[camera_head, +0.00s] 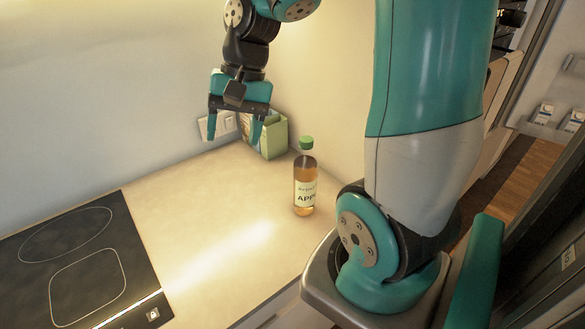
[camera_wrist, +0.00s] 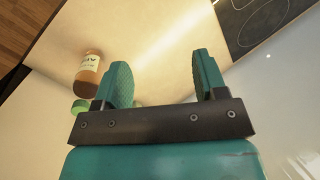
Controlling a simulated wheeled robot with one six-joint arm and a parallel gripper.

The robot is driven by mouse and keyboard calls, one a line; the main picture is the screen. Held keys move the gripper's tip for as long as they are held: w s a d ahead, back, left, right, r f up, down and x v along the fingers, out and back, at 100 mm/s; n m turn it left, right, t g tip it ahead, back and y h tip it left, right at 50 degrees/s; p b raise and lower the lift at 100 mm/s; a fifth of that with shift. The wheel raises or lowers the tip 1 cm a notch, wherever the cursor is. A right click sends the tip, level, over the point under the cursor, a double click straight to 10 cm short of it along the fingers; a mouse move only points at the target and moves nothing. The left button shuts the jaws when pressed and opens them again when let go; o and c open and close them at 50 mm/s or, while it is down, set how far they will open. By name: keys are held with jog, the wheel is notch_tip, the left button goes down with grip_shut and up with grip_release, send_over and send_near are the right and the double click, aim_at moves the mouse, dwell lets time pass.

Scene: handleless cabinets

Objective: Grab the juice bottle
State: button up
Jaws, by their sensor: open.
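The juice bottle (camera_head: 305,186) stands upright on the beige counter in the head view. It is clear with amber juice, a pale label and a green cap. My gripper (camera_head: 233,138) hangs in the air up and to the left of the bottle, fingers pointing down, open and empty. In the wrist view the bottle (camera_wrist: 89,70) shows at the left, outside the fingers of my gripper (camera_wrist: 164,72). Its green cap (camera_wrist: 80,106) shows there too, close to the gripper's mount, which hides part of the bottle. Nothing touches the bottle.
A green carton (camera_head: 272,136) stands in the back corner behind the bottle, partly behind a finger. A black cooktop (camera_head: 75,262) lies at the left. The counter (camera_head: 215,225) between cooktop and bottle is clear.

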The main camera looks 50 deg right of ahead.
jog(key=d+m+p, duration=0.2)
jog(key=d+m, duration=0.6)
jog(key=d, duration=0.5)
jog(key=m+p, duration=0.1)
jog(key=m, duration=0.4)
send_near(308, 138)
jog(key=shift+m+t+y, duration=0.3)
jog(key=shift+m+t, duration=0.1)
jog(key=shift+m, duration=0.2)
jog(key=x, duration=0.2)
jog(key=p+x, duration=0.1)
jog(key=x, duration=0.1)
jog(key=s+p+x, duration=0.1)
jog(key=x, duration=0.1)
jog(key=shift+d, duration=0.1)
jog(key=shift+d+p+x, duration=0.2)
jog(key=shift+p+x, duration=1.2)
jog(key=shift+x, duration=1.45)
jog(key=shift+w, duration=0.1)
grip_shut()
